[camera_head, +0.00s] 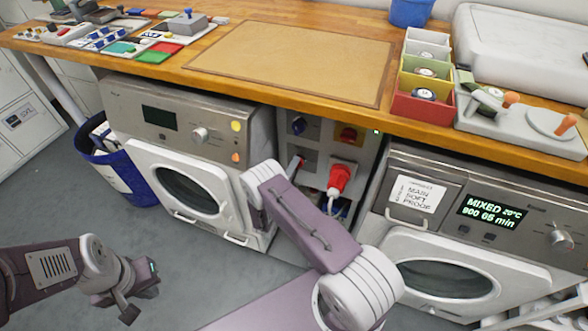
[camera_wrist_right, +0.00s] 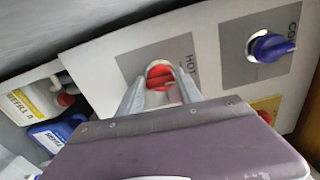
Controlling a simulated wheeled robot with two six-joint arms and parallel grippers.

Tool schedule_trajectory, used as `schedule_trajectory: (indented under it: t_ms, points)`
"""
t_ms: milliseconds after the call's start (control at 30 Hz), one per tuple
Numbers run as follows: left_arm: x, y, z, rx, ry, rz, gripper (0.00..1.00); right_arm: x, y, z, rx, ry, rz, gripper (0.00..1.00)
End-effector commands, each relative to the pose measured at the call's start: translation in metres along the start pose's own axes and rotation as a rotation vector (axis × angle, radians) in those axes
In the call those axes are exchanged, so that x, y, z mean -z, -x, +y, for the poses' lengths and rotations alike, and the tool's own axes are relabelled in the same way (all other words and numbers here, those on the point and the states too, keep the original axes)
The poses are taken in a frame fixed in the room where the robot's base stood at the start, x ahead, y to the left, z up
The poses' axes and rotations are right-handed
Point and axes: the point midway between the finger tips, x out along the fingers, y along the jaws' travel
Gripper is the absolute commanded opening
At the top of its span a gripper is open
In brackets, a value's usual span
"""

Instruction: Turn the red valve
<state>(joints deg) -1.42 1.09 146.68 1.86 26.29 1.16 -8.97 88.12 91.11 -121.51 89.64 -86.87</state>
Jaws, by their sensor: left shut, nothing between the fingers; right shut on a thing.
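The red valve (camera_wrist_right: 160,74) sits on a grey plate marked HOT in the right wrist view. My right gripper (camera_wrist_right: 158,88) is shut on it, one finger on each side. In the head view the right gripper (camera_head: 294,168) reaches into the recess between the two machines and hides most of the valve. My left gripper (camera_head: 128,308) is shut and empty, low over the grey floor at the left.
A blue valve (camera_wrist_right: 270,46) marked COLD is on the same panel. A red plug (camera_head: 340,178) with a white cord and a red-yellow switch (camera_head: 348,135) are close by. Washing machines (camera_head: 188,150) (camera_head: 480,225) flank the recess; a wooden worktop (camera_head: 225,45) overhangs it.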

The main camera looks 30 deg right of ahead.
Motion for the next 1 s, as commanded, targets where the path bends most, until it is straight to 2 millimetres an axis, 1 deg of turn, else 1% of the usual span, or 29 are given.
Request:
schedule_trajectory:
  t_ms: [300, 733, 767, 800, 833, 1000]
  points:
    - [-0.0002, -0.0016, 0.0, 0.0, 0.0, 0.0, 0.0, 0.0007, 0.0008, 0.0023, -0.005, 0.078, 0.0, 0.01]
    - [-0.0002, -0.0016, 0.0, 0.0, 0.0, 0.0, 0.0, 0.0008, 0.0009, 0.0024, -0.005, 0.086, 0.0, 0.02]
    - [-0.0002, -0.0016, 0.0, 0.0, 0.0, 0.0, 0.0, 0.0008, 0.0009, 0.0024, -0.005, 0.086, 0.0, 0.45]
    - [-0.0002, -0.0016, 0.0, 0.0, 0.0, 0.0, 0.0, 0.0008, 0.0009, 0.0023, -0.005, 0.086, 0.0, 0.56]
    - [-0.0002, -0.0016, 0.0, 0.0, 0.0, 0.0, 0.0, 0.0007, 0.0008, 0.0022, -0.004, 0.086, 0.0, 0.64]
    - [-0.0002, -0.0015, 0.0, 0.0, 0.0, 0.0, 0.0, 0.0004, 0.0005, 0.0014, -0.003, 0.083, 0.0, 0.64]
